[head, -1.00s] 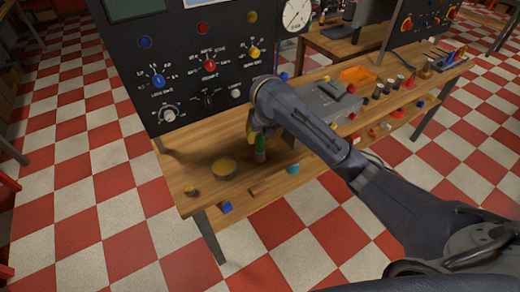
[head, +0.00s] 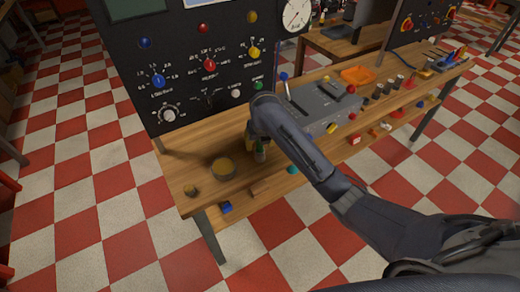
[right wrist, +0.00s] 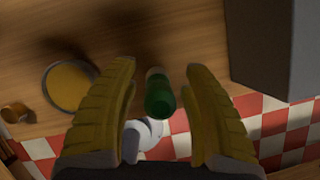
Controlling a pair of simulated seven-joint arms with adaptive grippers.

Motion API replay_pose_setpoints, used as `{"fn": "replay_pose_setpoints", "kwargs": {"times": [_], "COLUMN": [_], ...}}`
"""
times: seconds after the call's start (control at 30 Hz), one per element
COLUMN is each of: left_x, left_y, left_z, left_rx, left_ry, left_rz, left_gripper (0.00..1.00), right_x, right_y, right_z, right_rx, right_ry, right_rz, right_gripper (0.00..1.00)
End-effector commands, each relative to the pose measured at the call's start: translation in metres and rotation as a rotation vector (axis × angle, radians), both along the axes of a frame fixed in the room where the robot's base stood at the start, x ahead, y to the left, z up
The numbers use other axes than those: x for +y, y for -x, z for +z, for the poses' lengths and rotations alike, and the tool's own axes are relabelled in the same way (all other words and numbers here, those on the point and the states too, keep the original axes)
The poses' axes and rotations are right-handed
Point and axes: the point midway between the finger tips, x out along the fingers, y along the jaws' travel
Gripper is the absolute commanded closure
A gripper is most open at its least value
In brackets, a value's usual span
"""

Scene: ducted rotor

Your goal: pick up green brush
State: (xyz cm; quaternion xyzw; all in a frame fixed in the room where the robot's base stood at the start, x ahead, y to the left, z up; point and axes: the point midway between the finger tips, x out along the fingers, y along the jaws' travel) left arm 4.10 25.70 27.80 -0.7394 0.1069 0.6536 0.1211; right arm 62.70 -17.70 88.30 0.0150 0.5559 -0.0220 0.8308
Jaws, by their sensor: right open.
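The green brush (head: 261,153) stands on the wooden workbench below the control panel. In the right wrist view the green brush (right wrist: 160,97) shows nearly end-on, with its dark green end towards the camera. My right gripper (head: 256,144) reaches down over it and partly hides it in the head view. In the right wrist view the yellow fingers of my right gripper (right wrist: 161,72) are open, one on each side of the brush, with gaps between. My left gripper is not in view.
A round dish with yellow contents (head: 223,168) and a small brown knob-like object (head: 191,190) sit left of the brush. The black control panel (head: 190,60) rises behind.

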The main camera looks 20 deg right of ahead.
Motion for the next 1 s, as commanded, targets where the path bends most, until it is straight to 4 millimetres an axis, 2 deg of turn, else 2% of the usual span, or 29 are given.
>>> {"fn": "replay_pose_setpoints", "kwargs": {"times": [0.13,0.43,0.83,0.87,1.0], "left_x": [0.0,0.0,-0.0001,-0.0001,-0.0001], "left_y": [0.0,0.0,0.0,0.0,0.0], "left_z": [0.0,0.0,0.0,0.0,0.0], "left_rx": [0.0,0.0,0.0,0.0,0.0], "left_ry": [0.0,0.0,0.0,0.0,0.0], "left_rz": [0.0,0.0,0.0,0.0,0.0], "left_gripper": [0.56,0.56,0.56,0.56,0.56], "right_x": [-0.0004,-0.0004,-0.0005,-0.0005,-0.0006], "right_y": [-0.0029,-0.0034,-0.0033,-0.0033,-0.0034], "right_z": [-0.0067,-0.0076,-0.0074,-0.0074,-0.0073], "right_rx": [0.0,-0.001,-0.001,-0.001,-0.001], "right_ry": [0.001,0.0,0.0,0.0,0.001], "right_rz": [0.0,0.001,0.001,0.001,0.001], "right_gripper": [0.52,0.51,0.97,1.0,1.0]}}
